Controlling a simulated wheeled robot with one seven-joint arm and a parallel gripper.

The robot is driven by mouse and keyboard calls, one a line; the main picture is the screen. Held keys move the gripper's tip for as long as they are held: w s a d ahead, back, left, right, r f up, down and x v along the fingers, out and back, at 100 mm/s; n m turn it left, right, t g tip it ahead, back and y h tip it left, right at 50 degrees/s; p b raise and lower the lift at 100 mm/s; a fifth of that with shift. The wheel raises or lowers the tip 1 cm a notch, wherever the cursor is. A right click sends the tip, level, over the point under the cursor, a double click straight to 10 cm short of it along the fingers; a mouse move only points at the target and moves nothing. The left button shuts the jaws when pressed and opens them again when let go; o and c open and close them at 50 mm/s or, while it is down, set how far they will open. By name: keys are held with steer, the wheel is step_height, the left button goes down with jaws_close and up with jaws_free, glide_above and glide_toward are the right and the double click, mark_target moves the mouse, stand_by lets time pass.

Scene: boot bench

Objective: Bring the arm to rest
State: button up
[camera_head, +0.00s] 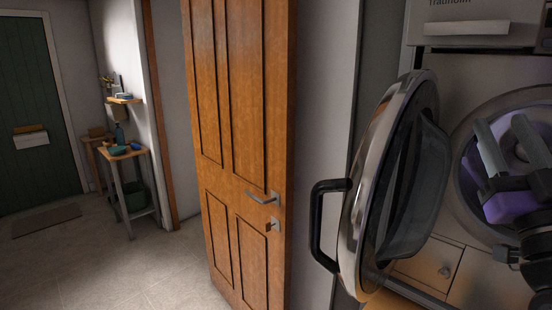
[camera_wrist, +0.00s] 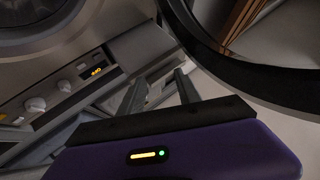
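My gripper (camera_head: 502,124) is at the right of the head view, in front of the round opening of a white front-loading machine (camera_head: 470,75). Its two grey fingers stand apart, with nothing visible between them. The purple gripper body shows below the fingers. Whether the fingertips reach inside the opening I cannot tell.
The machine's round door (camera_head: 392,185) with a black handle (camera_head: 318,225) stands open, left of my gripper. A second appliance (camera_head: 480,28) sits above. A wooden door (camera_head: 245,110) stands left of it. The tiled floor (camera_head: 110,265) at left is mostly free, before a small side table (camera_head: 125,153).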

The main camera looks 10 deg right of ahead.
steer(key=s+a+f+m+g, duration=0.1)
steer(key=s+a+f, duration=0.2)
steer(key=f, duration=0.5)
steer(key=s+a+f+m+g, duration=0.1)
steer(key=s+a+f+m, duration=0.2)
steer(key=f, duration=0.5)
steer(key=s+a+f+g, duration=0.1)
steer(key=s+a+f, duration=0.25)
steer(key=f, duration=0.45)
steer(key=s+a+f+n+g+y, duration=0.2)
steer(key=s+a+f, duration=0.3)
steer(key=s+f, duration=0.4)
steer(key=s+a+f+n+g+y, duration=0.2)
steer(key=s+a+f+g+y, duration=0.2)
steer(key=s+f, duration=0.5)
steer(key=s+g, duration=0.1)
steer(key=s, duration=0.4)
steer(key=shift+a, duration=0.4)
